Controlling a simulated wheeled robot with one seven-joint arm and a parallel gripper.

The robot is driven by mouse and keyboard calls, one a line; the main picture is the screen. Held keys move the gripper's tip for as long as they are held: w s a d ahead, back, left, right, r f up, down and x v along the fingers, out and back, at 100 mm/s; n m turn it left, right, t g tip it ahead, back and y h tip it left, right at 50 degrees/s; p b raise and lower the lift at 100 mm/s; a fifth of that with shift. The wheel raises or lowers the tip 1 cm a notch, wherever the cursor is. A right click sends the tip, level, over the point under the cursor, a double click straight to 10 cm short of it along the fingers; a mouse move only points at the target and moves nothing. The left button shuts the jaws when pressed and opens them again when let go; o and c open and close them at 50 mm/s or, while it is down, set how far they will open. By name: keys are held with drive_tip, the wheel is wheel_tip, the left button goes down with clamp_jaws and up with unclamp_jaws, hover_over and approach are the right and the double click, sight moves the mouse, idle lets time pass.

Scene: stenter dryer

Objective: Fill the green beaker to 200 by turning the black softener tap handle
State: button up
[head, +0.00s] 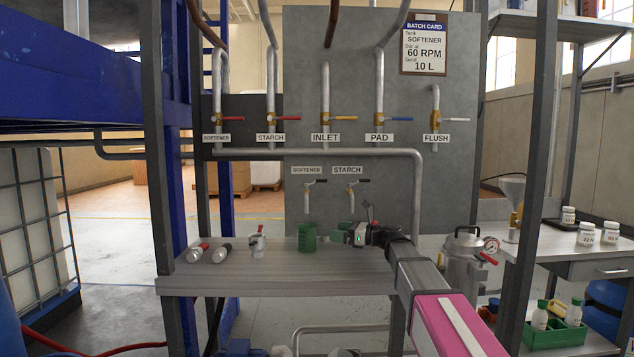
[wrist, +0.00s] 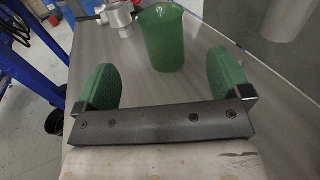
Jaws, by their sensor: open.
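The green beaker (head: 307,238) stands upright on the grey bench below the lower softener tap. In the wrist view the beaker (wrist: 165,42) is just beyond my fingers. The lower softener tap has a black handle (head: 316,181), and its spout points down above the beaker. My gripper (head: 344,233) is right of the beaker at bench height, apart from it. Its green finger pads (wrist: 110,92) are spread wide with nothing between them. The liquid level in the beaker cannot be read.
A second black-handled tap (head: 352,187), labelled STARCH, is right of the softener one. Red, orange and blue handled taps sit above.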

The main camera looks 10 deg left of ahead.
drive_tip(key=shift+c, duration=0.4)
drive_tip(key=c, duration=0.5)
drive_tip(key=shift+a+r, duration=0.2)
drive_tip(key=shift+r, duration=0.05)
drive_tip(key=c, duration=0.5)
drive_tip(key=shift+a+r+n+t+h, duration=0.3)
drive_tip(key=shift+n+t+h, duration=0.1)
drive_tip(key=shift+h, duration=0.2)
drive_tip(key=r+n+t+h, duration=0.2)
drive_tip(key=r+t, duration=0.1)
drive_tip(key=r, duration=0.2)
drive_tip(key=r+n+t+h, duration=0.2)
drive_tip(key=r+n+t, duration=0.1)
drive_tip(key=r, duration=0.3)
drive_tip(key=w+r+n+t+h, duration=0.1)
drive_tip(key=r+n+t+h, duration=0.1)
drive_tip(key=r, duration=0.3)
drive_tip(key=shift+a+r+t+h, duration=0.2)
drive_tip(key=shift+r+t+h, duration=0.1)
drive_tip(key=shift+t+h, duration=0.35)
